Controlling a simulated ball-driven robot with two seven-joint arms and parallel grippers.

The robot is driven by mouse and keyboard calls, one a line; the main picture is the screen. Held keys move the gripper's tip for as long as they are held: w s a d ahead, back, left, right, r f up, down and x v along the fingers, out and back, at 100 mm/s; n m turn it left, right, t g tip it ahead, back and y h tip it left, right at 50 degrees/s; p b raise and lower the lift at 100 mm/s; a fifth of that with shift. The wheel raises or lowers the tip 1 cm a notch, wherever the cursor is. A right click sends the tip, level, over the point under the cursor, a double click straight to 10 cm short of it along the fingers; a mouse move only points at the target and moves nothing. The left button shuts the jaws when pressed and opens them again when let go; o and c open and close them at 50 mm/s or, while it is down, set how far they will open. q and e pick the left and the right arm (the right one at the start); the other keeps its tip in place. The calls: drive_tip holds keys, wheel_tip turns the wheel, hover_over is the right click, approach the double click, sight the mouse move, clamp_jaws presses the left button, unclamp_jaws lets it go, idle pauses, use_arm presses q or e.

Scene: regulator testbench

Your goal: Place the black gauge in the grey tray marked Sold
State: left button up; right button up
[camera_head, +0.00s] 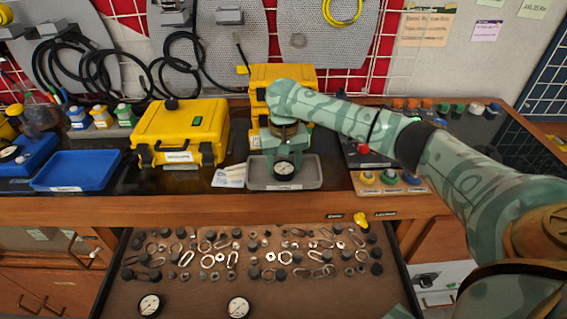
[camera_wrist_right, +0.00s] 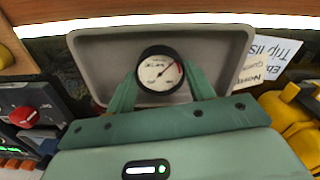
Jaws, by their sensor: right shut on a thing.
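The black gauge (camera_head: 284,170) has a black rim and a white dial. It also shows in the right wrist view (camera_wrist_right: 159,70), between the fingers of my right gripper (camera_wrist_right: 160,88). My right gripper (camera_head: 283,160) is shut on it in the head view. The grey tray (camera_head: 311,174) stands on the bench, with a small label on its front edge too small to read. The gauge is over the tray; I cannot tell whether it touches the tray floor. In the right wrist view the tray (camera_wrist_right: 95,55) surrounds the gauge and looks otherwise empty. My left gripper is not in view.
A blue tray (camera_head: 80,169) and a yellow case (camera_head: 181,131) stand to the left. Printed papers (camera_head: 229,176) lie beside the grey tray. An open drawer (camera_head: 200,285) below holds several fittings and two more gauges (camera_head: 238,307). Coloured knobs (camera_head: 389,179) sit at the right.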

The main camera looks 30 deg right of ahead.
sight(283, 167)
drive_tip(key=o, duration=1.1)
use_arm(q)
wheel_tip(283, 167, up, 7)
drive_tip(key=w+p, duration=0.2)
drive_tip(key=p, duration=0.5)
use_arm(e)
wheel_tip(283, 167, up, 12)
drive_tip(key=shift+r, duration=0.1)
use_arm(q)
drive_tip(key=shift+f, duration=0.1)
